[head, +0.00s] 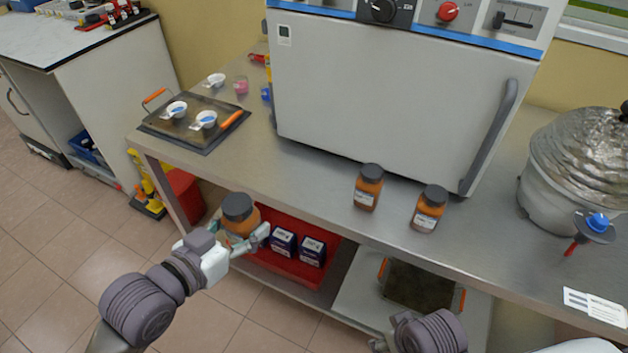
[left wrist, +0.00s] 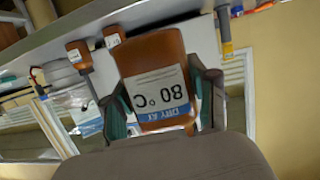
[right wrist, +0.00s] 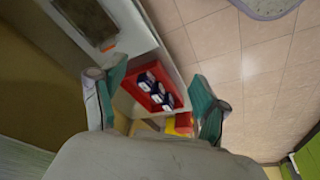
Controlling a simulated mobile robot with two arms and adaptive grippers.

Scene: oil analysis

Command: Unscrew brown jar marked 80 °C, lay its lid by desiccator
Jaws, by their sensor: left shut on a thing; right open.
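A brown jar with a dark lid (head: 238,207) is held in my left gripper (head: 243,240), in front of the table edge and above the lower shelf. In the left wrist view the jar (left wrist: 152,62) fills the space between the fingers, and its label reads 80 °C, upside down. The lid is on the jar in the head view. My right gripper (right wrist: 155,100) is open and empty, with its fingers apart. In the head view only part of my right arm shows at the bottom. The desiccator (head: 575,165), a large pot-like vessel with a silvery dome, stands at the table's right end.
Two more brown jars (head: 368,187) (head: 429,208) stand near the table's front edge before a large oven (head: 400,90). A tray (head: 192,125) with small white cups is at the left. A blue-knobbed item (head: 597,223) and a card (head: 597,306) lie near the desiccator. Bare tabletop (head: 490,235) lies between.

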